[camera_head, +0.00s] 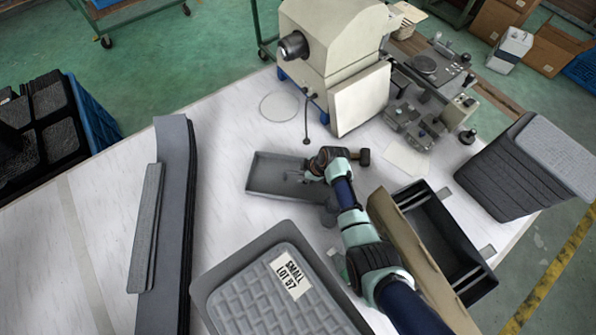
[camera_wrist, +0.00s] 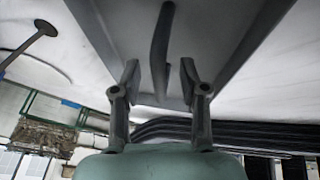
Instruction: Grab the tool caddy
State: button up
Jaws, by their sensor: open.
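The tool caddy is a shallow grey tray (camera_head: 262,180) on the white table, left of my arm in the head view. My gripper (camera_head: 308,174) is over its right part, and my arm hides some of that end. In the wrist view the grey caddy (camera_wrist: 225,30) fills the top middle, with a dark bar-like handle (camera_wrist: 160,45). My gripper (camera_wrist: 160,80) is open there, one finger on each side of the handle in the picture. Gaps show between the handle and both fingers. I cannot tell how deep the handle sits between them.
A beige machine (camera_head: 335,50) stands behind the caddy. A black bin (camera_head: 440,240) with a brown panel (camera_head: 415,255) is right of my arm. A labelled grey panel stack (camera_head: 260,300) lies in front. Long grey strips (camera_head: 172,220) lie left, with clear table between them and the caddy.

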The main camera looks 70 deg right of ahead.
jog(key=shift+c, duration=0.4)
grip_shut()
jog(key=shift+d+r, duration=0.1)
jog(key=shift+r, duration=0.1)
